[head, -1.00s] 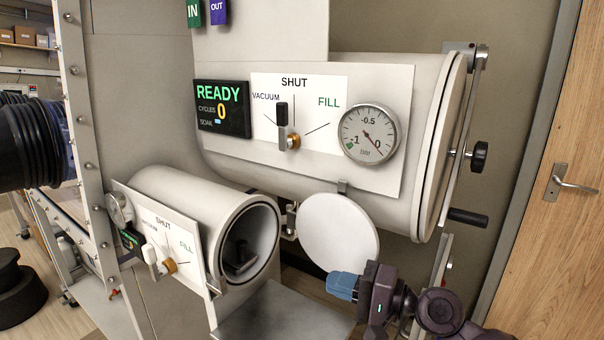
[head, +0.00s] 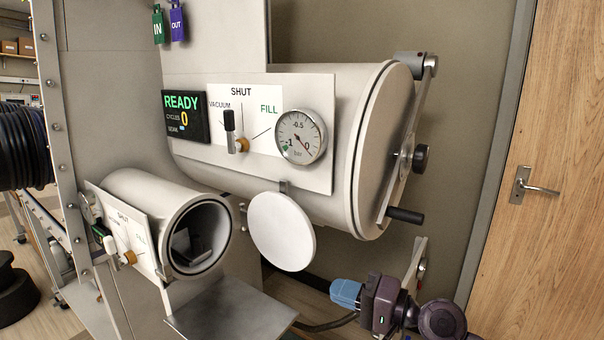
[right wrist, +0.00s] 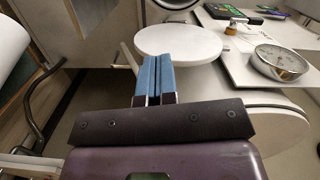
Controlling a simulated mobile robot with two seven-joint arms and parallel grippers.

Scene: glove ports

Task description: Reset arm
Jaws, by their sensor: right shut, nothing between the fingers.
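My right gripper (head: 346,294) has blue fingers and a dark purple body. It is low in the head view, to the right of the small chamber's round white door (head: 282,231). In the right wrist view the blue fingers (right wrist: 154,80) are pressed together with nothing between them. The white door also shows beyond the fingertips there (right wrist: 180,42); I cannot tell the exact gap. The small chamber (head: 196,235) stands open, with a dark object (head: 181,242) inside. My left gripper is not in view.
The large chamber (head: 345,150) has its door closed, with a black-handled lever (head: 405,215) sticking out. Its display (head: 184,116) reads READY and 0 cycles. A grey shelf (head: 230,312) juts below the small chamber. A wooden door (head: 550,150) is at the right.

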